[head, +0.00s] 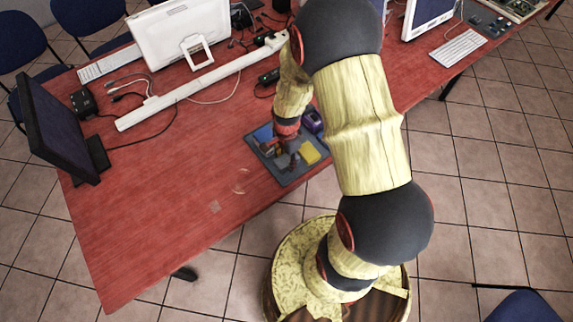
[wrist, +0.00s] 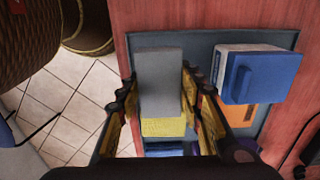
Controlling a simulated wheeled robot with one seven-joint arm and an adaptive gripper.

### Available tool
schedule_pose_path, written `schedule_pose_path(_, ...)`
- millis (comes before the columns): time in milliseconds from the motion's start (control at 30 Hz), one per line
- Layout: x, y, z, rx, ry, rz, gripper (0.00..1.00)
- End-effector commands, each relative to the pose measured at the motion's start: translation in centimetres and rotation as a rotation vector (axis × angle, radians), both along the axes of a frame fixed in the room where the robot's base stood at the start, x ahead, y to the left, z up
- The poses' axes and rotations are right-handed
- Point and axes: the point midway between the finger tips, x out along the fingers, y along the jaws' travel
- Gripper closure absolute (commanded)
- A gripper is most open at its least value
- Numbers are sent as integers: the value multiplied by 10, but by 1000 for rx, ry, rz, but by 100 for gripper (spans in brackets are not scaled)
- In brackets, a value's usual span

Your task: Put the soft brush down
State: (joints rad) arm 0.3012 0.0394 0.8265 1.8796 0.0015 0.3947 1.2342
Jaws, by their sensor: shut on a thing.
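My gripper (wrist: 158,92) is shut on a plain grey block-shaped thing, which I take to be the soft brush (wrist: 158,68); no bristles are clear to see. The brush lies between the two fingers, over a grey-blue tray (wrist: 203,38). I cannot tell whether it touches the tray. In the head view my gripper (head: 289,152) points down over the same tray (head: 290,180) near the table's front edge, and the brush is too small there to make out surely.
A yellow block (head: 310,152) lies on the tray, and it also shows in the wrist view (wrist: 163,127). A blue and white box (wrist: 262,75) and an orange thing (wrist: 240,115) are beside my gripper. A purple thing (head: 312,120) stands behind. The red table's front left (head: 150,220) is mostly clear.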

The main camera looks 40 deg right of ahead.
Motion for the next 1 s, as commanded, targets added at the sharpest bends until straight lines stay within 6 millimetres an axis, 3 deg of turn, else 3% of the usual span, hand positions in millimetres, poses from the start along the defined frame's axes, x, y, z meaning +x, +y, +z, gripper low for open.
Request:
schedule_pose_path(233,2,-1,-33,1,2,0,87)
schedule_pose_path(633,2,-1,-37,0,0,0,87)
schedule_pose_path(667,2,-1,-38,0,1,0,63)
schedule_pose_path(1000,2,-1,-37,0,0,0,45)
